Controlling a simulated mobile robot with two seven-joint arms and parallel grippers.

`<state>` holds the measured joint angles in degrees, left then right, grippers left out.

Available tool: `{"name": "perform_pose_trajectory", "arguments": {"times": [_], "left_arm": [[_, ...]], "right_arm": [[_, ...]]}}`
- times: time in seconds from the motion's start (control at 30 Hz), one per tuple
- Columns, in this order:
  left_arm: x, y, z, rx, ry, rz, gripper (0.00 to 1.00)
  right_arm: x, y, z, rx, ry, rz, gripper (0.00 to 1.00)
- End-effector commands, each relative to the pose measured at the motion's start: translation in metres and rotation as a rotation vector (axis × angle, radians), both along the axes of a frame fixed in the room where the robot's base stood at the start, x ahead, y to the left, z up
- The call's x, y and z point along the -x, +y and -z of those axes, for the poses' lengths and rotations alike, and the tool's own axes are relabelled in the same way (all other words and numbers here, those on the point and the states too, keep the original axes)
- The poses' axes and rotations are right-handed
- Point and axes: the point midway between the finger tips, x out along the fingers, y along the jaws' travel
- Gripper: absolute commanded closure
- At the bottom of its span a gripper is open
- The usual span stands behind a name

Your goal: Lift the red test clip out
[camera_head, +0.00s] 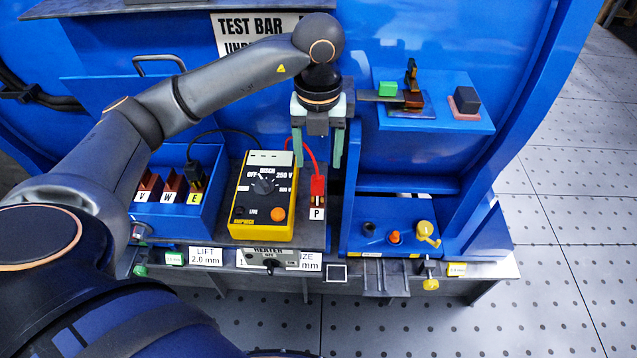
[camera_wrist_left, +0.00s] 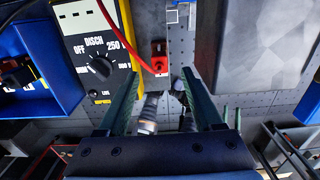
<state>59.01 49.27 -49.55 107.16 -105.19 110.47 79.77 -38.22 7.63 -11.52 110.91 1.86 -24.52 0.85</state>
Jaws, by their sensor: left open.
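The red test clip (camera_head: 317,187) stands upright at the spot marked P (camera_head: 317,213), with a red lead running from its top to the yellow meter (camera_head: 264,198). In the left wrist view the clip (camera_wrist_left: 159,49) shows just beyond the fingertips, near the middle. My left gripper (camera_head: 318,164) is open and empty, its green fingers pointing down. It hangs above and behind the clip in the head view, with a finger to each side and no visible contact. How the clip is seated is hard to see. My right gripper is not in view.
A blue box (camera_head: 177,222) with clip places V, W and E stands left of the meter; a black clip (camera_head: 194,178) is at E. A blue shelf (camera_head: 458,117) with small parts is at right. Below it are an orange and a yellow knob (camera_head: 427,232).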

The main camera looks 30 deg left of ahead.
Motion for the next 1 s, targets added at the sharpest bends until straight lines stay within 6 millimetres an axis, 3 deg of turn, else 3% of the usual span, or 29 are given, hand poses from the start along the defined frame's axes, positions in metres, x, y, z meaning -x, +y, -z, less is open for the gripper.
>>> {"name": "perform_pose_trajectory", "arguments": {"times": [0.6, 0.87, 1.0], "left_arm": [[0.004, -0.001, 0.071, 0.003, 0.001, 0.002, 0.32], [0.004, -0.001, 0.074, 0.003, -0.001, 0.004, 0.32], [0.004, -0.001, 0.073, 0.003, -0.001, 0.004, 0.46]], "right_arm": [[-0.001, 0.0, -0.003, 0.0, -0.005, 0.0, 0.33], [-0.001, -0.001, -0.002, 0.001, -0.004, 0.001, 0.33], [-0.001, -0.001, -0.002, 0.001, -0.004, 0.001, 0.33]]}}
